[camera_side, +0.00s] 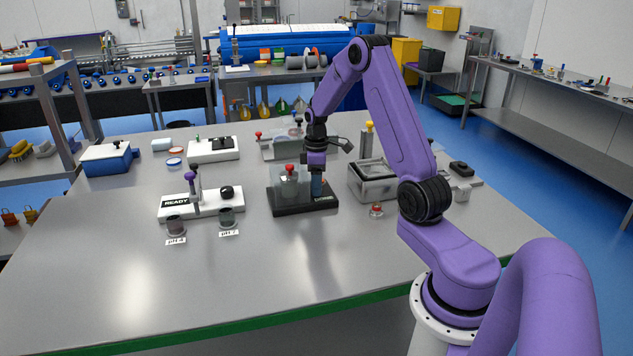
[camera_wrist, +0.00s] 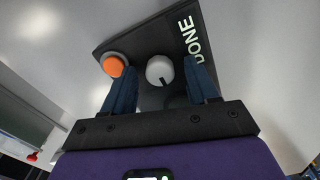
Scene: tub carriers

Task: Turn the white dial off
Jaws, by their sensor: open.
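The white dial (camera_wrist: 159,69) is a round knob with a short black mark, which points toward the bottom of the wrist view, slightly right. It sits on a dark box (camera_wrist: 140,44) lettered DONE. An orange round button (camera_wrist: 114,66) is on the same box, to the dial's left. My gripper (camera_wrist: 161,78) is open, with one blue finger on each side of the dial; I cannot tell whether they touch it. In the side view my gripper (camera_side: 318,188) points down over the right part of the black box (camera_side: 300,206), and the dial is hidden there.
A white panel (camera_side: 205,207) marked READY, with a purple-knobbed lever and black knob, stands left of the box. Small jars stand in front of it. A grey metal tub (camera_side: 372,188) is close on the right. The front of the table (camera_side: 230,285) is clear.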

